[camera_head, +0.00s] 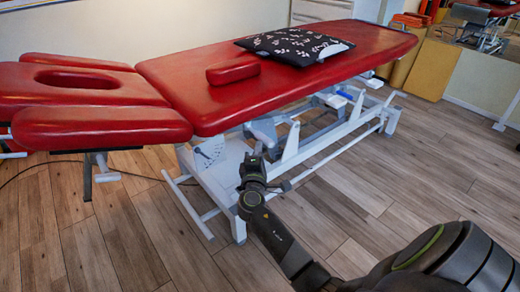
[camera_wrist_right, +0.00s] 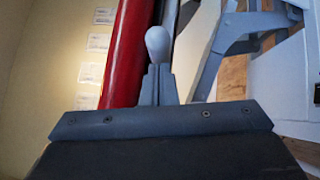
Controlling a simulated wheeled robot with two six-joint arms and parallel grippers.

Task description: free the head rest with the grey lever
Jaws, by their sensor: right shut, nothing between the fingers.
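The red head rest (camera_head: 75,82), with an oval face hole, sits at the left end of the red treatment table (camera_head: 290,80). My right gripper (camera_head: 253,160) is shut and empty, below the table's near edge and in front of the white frame. In the right wrist view, its closed fingers (camera_wrist_right: 158,78) point at a pale grey rounded knob (camera_wrist_right: 158,42), which looks like the end of the grey lever. The knob appears right at the fingertips; I cannot tell whether they touch. The rest of the lever is hidden behind the fingers. My left gripper is not in view.
The table's white frame (camera_head: 215,180) stands close around my right gripper. A dark patterned pillow (camera_head: 290,45) and a small red cushion (camera_head: 232,70) lie on the table. The wooden floor (camera_head: 120,235) in front is clear. A thin cable runs under the head rest.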

